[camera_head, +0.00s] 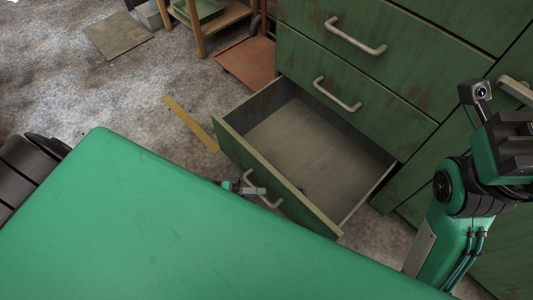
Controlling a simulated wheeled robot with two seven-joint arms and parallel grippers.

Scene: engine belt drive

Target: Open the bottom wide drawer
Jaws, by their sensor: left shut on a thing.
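The bottom wide drawer (276,172) of the green cabinet is pulled well out, and its wooden floor shows. A small dark thing lies inside near the front panel, too small to make out. The pale drawer handle (268,203) is on the outer face of the front panel. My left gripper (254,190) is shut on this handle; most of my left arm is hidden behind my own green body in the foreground. My right arm is at the right, beside the cabinet, with its dark wrist (508,140) near the picture edge. Its fingertips cannot be made out.
Closed upper drawers with handles (338,94) rise above the open one. Another handle (516,91) is at the far right, close to my right wrist. A yellow strip (190,124) lies on the floor left of the drawer. A wooden stand (205,22) is at the back.

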